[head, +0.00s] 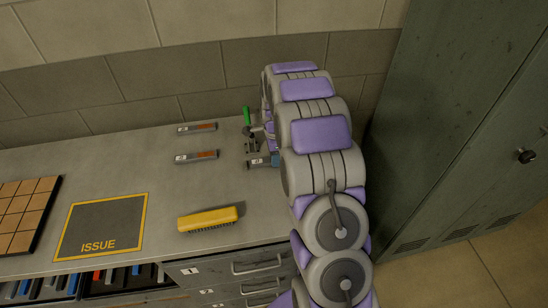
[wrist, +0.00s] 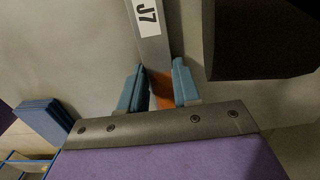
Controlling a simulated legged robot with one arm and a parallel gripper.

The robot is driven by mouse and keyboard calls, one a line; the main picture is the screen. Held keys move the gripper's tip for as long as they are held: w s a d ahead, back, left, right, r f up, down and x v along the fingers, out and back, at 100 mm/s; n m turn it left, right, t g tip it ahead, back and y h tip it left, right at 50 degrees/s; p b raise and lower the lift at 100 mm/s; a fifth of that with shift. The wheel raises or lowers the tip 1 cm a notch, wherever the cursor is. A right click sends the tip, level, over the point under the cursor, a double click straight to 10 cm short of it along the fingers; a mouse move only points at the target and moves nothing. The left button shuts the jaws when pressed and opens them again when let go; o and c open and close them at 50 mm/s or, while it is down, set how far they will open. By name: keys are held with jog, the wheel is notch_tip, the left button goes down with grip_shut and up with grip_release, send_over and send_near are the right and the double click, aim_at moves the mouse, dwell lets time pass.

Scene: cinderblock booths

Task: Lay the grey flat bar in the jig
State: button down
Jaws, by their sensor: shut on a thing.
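My gripper (wrist: 158,88) is shut on a grey flat bar (wrist: 152,45) with a white "J7" label. The blue-green fingers sit on either side of it, at an orange patch. In the head view the gripper (head: 264,160) is low over the right part of the bench, and the held bar cannot be made out clearly. A fixture with a green handle (head: 247,116), perhaps the jig, stands just behind the gripper, partly hidden by my arm. Whether the bar touches it cannot be told.
Two similar bars, one farther back (head: 197,127) and one nearer (head: 196,156), lie on the bench left of the gripper. A yellow brush (head: 208,218), an ISSUE mat (head: 103,227) and a tile board (head: 25,213) are nearer. A green locker (head: 460,130) stands right.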

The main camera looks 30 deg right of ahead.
jog(key=shift+a+r, duration=0.1)
jog(key=shift+a, duration=0.3)
jog(key=c, duration=1.1)
grip_release()
jog(key=shift+a, duration=0.3)
jog(key=o, duration=0.3)
jog(key=shift+d, duration=0.55)
jog(key=shift+a+r, duration=0.15)
jog(key=shift+r, duration=0.3)
notch_tip(320, 180, up, 11)
jog(key=p, duration=0.3)
jog(key=s+a+r+n, duration=0.4)
jog(key=s+a+r, duration=0.1)
jog(key=s, duration=0.2)
jog(key=s+a+r+n, duration=0.1)
jog(key=s+a+n, duration=0.3)
jog(key=s, duration=0.7)
jog(key=s+a+r+n+g, duration=0.1)
jog(key=s+a+n, duration=0.2)
jog(key=s+n, duration=0.4)
jog(key=s+a+r+n, duration=0.1)
jog(key=s+a+n, duration=0.3)
jog(key=s, duration=1.1)
jog(key=shift+a+r+n+g, duration=0.3)
jog(key=shift+r+n+g, duration=0.1)
jog(key=shift+n, duration=0.7)
jog(key=shift+w, duration=0.1)
